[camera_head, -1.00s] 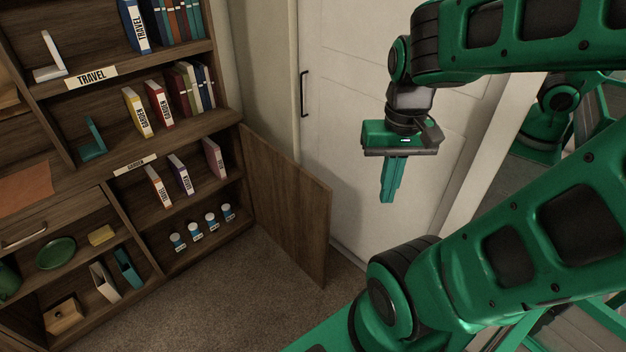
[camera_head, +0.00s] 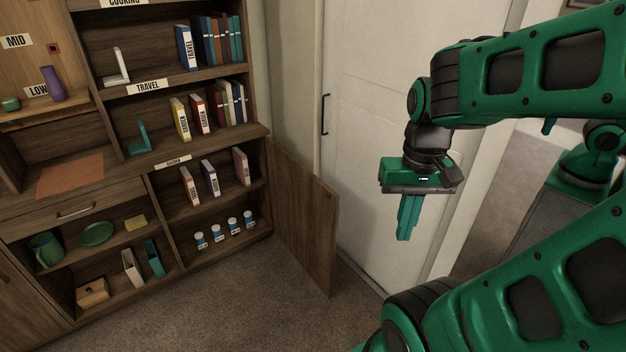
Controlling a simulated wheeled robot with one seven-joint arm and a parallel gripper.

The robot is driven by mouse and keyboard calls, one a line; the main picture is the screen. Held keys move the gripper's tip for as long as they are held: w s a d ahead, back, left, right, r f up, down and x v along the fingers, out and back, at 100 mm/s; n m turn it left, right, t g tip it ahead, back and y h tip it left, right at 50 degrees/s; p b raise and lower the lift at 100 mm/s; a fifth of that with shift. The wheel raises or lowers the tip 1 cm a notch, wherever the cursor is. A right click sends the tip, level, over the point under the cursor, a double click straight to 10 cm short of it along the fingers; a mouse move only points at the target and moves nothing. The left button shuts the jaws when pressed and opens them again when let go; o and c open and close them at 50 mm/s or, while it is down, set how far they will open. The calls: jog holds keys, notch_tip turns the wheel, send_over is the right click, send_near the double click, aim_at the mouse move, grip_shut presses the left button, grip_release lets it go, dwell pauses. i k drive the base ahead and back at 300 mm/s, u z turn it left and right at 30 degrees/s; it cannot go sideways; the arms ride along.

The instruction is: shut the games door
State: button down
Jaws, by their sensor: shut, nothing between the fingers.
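A brown wooden door (camera_head: 303,217) stands open on the lower right compartment of the bookcase. It is hinged at the compartment's right edge and swings out toward the room. No games label shows on the face I see. The open compartment (camera_head: 207,209) holds several books and a row of small white-and-blue jars (camera_head: 225,230). My gripper (camera_head: 405,236) is shut and empty, pointing down. In the picture it is to the right of the open door, apart from it, in front of the white room door.
The white room door (camera_head: 372,120) with a black handle (camera_head: 324,114) is behind my gripper. Bookcase shelves (camera_head: 188,80) hold books and bookends. A drawer (camera_head: 76,211) and shelves with a green mug (camera_head: 46,248) are at left. The carpet (camera_head: 230,300) before the bookcase is clear.

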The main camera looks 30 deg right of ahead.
aim_at(306, 210)
jog(key=u, duration=0.05)
jog(key=i, duration=1)
